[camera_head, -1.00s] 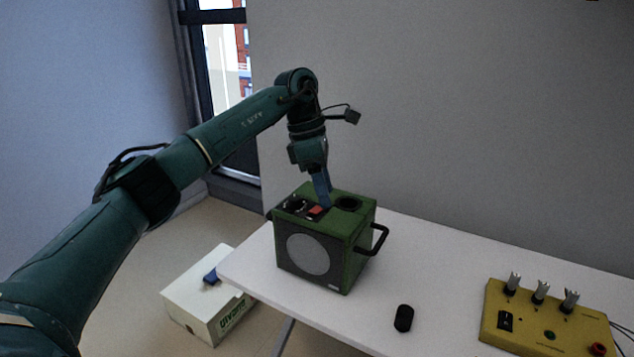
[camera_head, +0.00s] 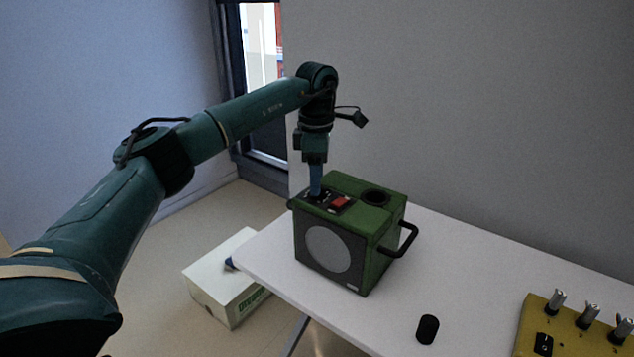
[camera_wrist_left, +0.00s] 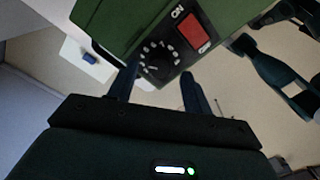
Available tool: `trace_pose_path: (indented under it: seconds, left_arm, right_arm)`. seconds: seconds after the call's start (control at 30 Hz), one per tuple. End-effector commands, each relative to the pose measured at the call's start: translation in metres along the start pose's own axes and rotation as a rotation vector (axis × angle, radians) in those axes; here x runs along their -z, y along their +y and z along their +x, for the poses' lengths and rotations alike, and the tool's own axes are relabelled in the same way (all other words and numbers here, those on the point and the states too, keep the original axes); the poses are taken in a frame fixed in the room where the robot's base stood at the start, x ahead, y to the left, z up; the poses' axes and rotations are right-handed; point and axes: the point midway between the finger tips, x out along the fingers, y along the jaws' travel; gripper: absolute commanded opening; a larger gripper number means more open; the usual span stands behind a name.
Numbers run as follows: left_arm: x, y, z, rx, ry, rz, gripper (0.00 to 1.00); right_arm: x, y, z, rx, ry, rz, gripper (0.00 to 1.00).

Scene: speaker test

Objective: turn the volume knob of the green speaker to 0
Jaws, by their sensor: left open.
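The green speaker (camera_head: 385,225) stands on the white table, with a round grey cone on its front and a black handle at its right side. Its top panel has a red switch (camera_head: 340,202), which also shows in the left wrist view (camera_wrist_left: 190,30) beside the letters ON. The black volume knob (camera_wrist_left: 158,60) sits in a ring of white marks; in the head view my fingers largely hide it. My left gripper (camera_head: 316,192) points down at the knob end of the panel. In the wrist view its open fingers (camera_wrist_left: 158,74) are on either side of the knob; contact cannot be told.
A black cylinder (camera_head: 428,329) stands on the white table (camera_head: 480,270) in front of the speaker. A yellow box (camera_head: 565,335) with several grey levers is at the right. A white carton (camera_head: 215,290) lies on the floor at left. The table between is clear.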

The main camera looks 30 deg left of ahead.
Motion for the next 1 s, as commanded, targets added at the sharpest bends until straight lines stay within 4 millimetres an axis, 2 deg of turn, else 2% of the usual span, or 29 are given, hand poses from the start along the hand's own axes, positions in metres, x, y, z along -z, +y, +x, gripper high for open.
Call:
trace_pose_path:
  seconds: [0.2, 0.5, 1.0]
  left_arm:
    - [0.000, 0.000, 0.017, 0.001, 0.000, 0.000, 0.50]
    - [0.000, 0.000, 0.019, 0.000, -0.001, -0.001, 0.49]
    - [0.000, 0.000, 0.018, 0.000, -0.001, 0.000, 0.08]
  right_arm:
    - [0.000, 0.000, 0.000, -0.001, 0.001, 0.000, 0.36]
    - [-0.001, 0.001, 0.000, -0.002, -0.001, 0.000, 0.36]
    - [-0.003, 0.002, 0.001, -0.004, -0.005, 0.000, 0.36]
